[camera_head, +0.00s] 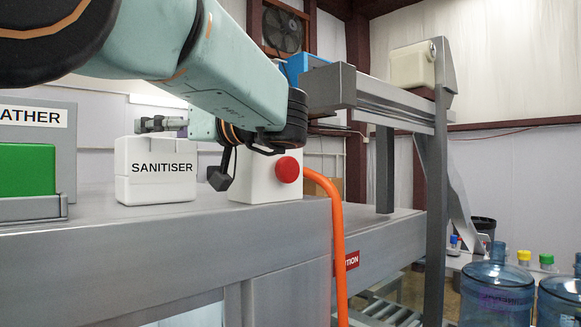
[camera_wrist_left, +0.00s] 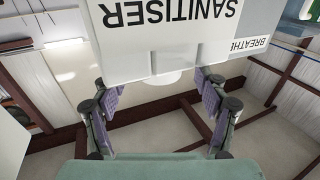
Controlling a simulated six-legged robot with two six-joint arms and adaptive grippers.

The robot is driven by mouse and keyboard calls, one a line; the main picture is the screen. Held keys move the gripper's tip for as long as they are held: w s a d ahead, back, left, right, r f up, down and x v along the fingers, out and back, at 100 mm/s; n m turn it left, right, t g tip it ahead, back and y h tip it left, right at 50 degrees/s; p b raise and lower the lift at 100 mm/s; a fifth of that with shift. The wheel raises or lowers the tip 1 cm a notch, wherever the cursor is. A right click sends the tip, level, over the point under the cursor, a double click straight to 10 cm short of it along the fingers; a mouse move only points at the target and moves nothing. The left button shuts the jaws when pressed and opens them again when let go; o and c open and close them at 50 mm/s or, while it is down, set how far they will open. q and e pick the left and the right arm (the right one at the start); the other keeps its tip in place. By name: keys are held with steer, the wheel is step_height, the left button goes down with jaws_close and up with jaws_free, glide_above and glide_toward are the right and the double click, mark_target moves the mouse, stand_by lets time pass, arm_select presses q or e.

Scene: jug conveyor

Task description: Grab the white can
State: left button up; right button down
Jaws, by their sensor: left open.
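The white container labelled SANITISER (camera_head: 155,170) stands upright on the grey counter; I take it for the white can. My left gripper (camera_head: 150,124) is at the height of its top, partly hidden by the container and my own arm. In the left wrist view the container (camera_wrist_left: 165,35) appears upside down, its label cut by the frame's top edge. A short white round part (camera_wrist_left: 172,78) sticks out from it toward the space between my spread fingers (camera_wrist_left: 155,82). The fingers are open and hold nothing. My right gripper is not in view.
A white box with a red button (camera_head: 262,188) stands right of the container, with an orange hose (camera_head: 338,230) beside it. A green block (camera_head: 27,170) and a grey sign (camera_head: 66,150) are at left. Water jugs (camera_head: 497,295) stand at lower right.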

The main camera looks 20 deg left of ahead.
arm_select(q)
steer(key=a, duration=0.1)
steer(key=w+a, duration=0.1)
steer(key=a, duration=0.1)
steer(key=shift+a+f, duration=0.1)
steer(key=shift+f, duration=0.05)
steer(key=shift+s+d, duration=0.3)
steer(key=shift+c, duration=0.4)
steer(key=shift+s+d+r, duration=0.1)
steer(key=shift+d+r, duration=0.05)
steer(key=shift+r, duration=0.05)
steer(key=shift+c, duration=1.4)
steer(key=shift+w+a+f, duration=0.15)
steer(key=shift+w+a, duration=0.1)
steer(key=shift+a, duration=0.05)
steer(key=c, duration=0.5)
steer(key=shift+s+d, duration=0.1)
jaws_close()
